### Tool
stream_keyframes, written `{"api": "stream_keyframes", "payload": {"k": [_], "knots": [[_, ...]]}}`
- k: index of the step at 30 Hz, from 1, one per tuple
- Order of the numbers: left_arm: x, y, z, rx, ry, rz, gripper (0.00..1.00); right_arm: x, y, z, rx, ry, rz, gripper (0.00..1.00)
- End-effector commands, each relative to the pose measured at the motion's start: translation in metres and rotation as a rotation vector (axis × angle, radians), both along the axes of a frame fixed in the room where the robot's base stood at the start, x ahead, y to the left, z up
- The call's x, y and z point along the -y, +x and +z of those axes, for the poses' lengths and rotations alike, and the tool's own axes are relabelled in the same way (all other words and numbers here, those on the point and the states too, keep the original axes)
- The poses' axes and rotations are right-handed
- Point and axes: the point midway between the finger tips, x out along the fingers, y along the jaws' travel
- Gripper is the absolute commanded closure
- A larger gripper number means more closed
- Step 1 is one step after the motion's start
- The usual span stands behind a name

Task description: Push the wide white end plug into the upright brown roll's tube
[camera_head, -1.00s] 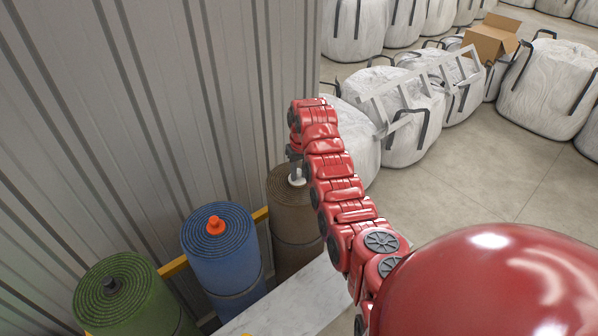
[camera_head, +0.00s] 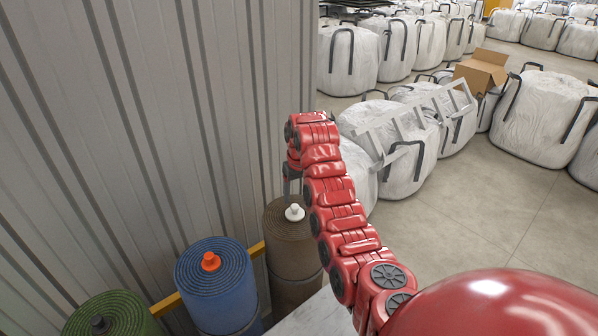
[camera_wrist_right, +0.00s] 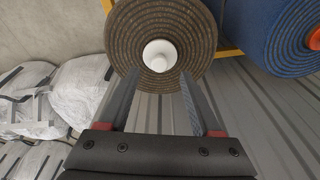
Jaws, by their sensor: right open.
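The brown roll (camera_head: 290,245) stands upright against the corrugated wall. The white end plug (camera_head: 294,212) sits at the middle of its top, with its knob pointing up; I cannot tell how deep it is in the tube. In the right wrist view the plug (camera_wrist_right: 160,55) is centred in the coiled top of the brown roll (camera_wrist_right: 126,35). My right gripper (camera_head: 290,186) is above the plug, open and empty. In the wrist view its two fingers (camera_wrist_right: 158,76) are spread on either side of the plug, apart from it. My left gripper is not in view.
A blue roll (camera_head: 222,285) with an orange plug (camera_head: 210,262) and a green roll (camera_head: 125,318) with a dark plug (camera_head: 99,324) stand to the left. A yellow rail (camera_head: 257,250) runs behind the rolls. White bulk bags (camera_head: 540,115) and a cardboard box (camera_head: 482,70) stand behind.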

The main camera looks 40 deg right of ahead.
Motion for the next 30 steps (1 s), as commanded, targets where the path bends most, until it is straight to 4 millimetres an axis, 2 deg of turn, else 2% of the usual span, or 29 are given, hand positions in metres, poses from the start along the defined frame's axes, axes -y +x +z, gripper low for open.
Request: {"api": "stream_keyframes", "payload": {"k": [1, 4, 9, 15, 21, 30], "knots": [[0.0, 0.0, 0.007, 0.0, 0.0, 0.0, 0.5, 0.002, -0.002, 0.011, -0.002, 0.002, -0.001, 0.35], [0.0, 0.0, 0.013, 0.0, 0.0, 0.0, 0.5, 0.002, -0.005, 0.025, -0.004, 0.0, -0.003, 0.35], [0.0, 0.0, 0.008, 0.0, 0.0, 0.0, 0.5, 0.001, -0.01, 0.059, -0.001, -0.006, 0.0, 0.35], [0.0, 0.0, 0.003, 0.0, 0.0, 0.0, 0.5, -0.001, -0.014, 0.087, -0.003, -0.005, 0.0, 0.35], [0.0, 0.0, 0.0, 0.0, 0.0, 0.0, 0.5, -0.003, -0.017, 0.103, -0.005, -0.001, 0.0, 0.35], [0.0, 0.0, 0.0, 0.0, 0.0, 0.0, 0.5, -0.003, -0.017, 0.107, -0.005, 0.002, 0.001, 0.35]]}}
